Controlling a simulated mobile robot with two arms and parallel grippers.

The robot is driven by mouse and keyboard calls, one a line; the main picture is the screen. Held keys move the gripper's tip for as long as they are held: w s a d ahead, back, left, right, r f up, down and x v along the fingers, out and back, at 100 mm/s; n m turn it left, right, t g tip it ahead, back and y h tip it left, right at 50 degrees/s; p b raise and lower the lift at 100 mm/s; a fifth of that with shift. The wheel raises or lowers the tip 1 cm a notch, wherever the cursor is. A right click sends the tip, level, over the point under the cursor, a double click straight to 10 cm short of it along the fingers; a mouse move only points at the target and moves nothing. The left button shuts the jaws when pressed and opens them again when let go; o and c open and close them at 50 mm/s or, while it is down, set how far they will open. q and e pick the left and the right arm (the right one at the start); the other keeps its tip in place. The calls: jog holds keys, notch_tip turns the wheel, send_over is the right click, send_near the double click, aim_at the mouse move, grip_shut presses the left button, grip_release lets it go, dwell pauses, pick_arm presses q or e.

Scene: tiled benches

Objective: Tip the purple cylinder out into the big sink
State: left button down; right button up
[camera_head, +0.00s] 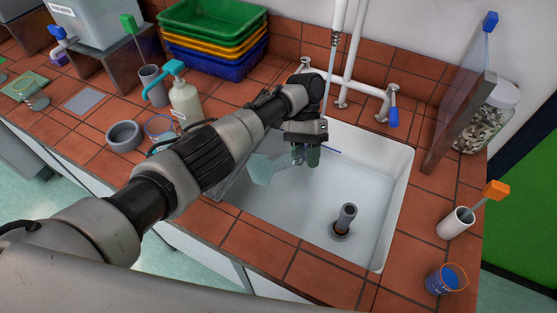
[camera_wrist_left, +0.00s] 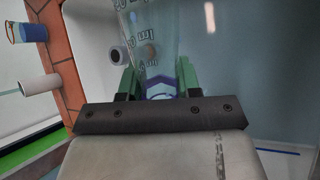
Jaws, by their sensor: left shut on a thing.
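My left gripper (camera_head: 306,157) is over the big sink (camera_head: 385,195) and shut on a clear graduated cylinder. In the head view a pale, see-through hexagonal foot (camera_head: 262,168) shows left of the gripper, so the cylinder looks tipped well over. Its mouth is hidden or too faint to make out, and I cannot tell whether liquid is pouring. My right gripper is not in view.
A grey standpipe (camera_head: 346,218) rises from the sink floor. Taps (camera_head: 388,110) stand behind the sink. A soap bottle (camera_head: 185,102) and a grey bowl (camera_head: 124,136) are on the left bench. A white cup (camera_head: 456,223) and a blue beaker (camera_head: 443,280) are on the right.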

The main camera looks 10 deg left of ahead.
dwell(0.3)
pick_arm(q)
jog(key=p, duration=0.2)
jog(key=t+p, duration=0.1)
jog(key=p, duration=0.1)
jog(key=shift+s+a+r+t+h, duration=0.2)
jog(key=shift+t+h, duration=0.1)
jog(key=shift+h, duration=0.1)
jog(key=shift+f+m+p, duration=0.2)
jog(key=shift+m+p, duration=0.1)
jog(key=shift+p, duration=0.2)
jog(key=shift+f+t, duration=0.1)
jog(key=shift+t, duration=0.2)
jog(key=shift+f, duration=0.15)
jog(key=shift+s+m+t+h+p, duration=0.15)
jog(key=shift+m+t+h+p, duration=0.15)
jog(key=shift+t+h+p, duration=0.65)
jog(key=shift+a+f, duration=0.1)
jog(key=shift+f, duration=0.15)
jog(key=shift+s, duration=0.1)
jog(key=shift+p, duration=0.35)
